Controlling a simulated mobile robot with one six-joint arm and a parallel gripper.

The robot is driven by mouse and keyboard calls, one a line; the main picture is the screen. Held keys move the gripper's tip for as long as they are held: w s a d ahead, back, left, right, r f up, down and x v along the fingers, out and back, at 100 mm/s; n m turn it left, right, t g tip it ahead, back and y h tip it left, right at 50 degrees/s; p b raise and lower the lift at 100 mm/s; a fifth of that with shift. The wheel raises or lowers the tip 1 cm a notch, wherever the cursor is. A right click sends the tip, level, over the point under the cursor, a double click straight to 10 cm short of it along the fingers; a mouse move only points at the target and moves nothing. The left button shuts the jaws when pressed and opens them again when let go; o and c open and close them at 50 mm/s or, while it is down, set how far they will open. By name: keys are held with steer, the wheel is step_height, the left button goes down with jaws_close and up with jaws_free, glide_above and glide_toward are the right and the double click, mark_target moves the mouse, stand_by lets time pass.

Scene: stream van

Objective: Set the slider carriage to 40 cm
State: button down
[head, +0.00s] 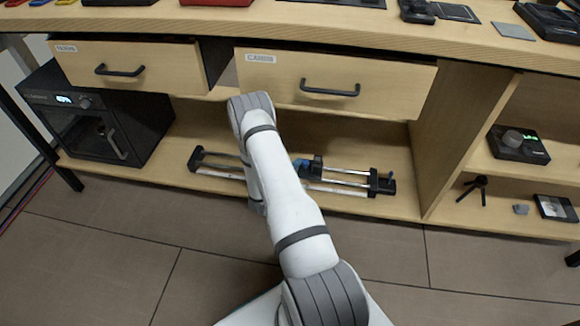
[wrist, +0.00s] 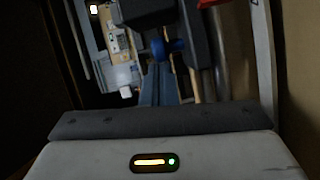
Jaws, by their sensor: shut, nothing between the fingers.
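The camera slider (head: 345,183) lies on the lower shelf, two metal rails between black end blocks. A pale strip runs along its front; its markings are too small to read. My arm hides part of the rails. In the wrist view my gripper (wrist: 160,70) is shut and empty, fingers together. A blue knob (wrist: 167,47) shows close beyond the fingertips, beside dark parts. I cannot tell whether they touch.
A black printer-like box (head: 95,120) stands left. A wooden divider (head: 465,140) closes the right side; a small tripod (head: 477,187) stands beyond it. The floor in front is clear.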

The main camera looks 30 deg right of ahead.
steer(key=shift+w+a, duration=0.1)
steer(key=shift+a, duration=0.15)
steer(key=shift+a, duration=0.25)
steer(key=v, duration=0.9)
steer(key=shift+s+a, duration=0.2)
steer(key=shift+f, duration=0.1)
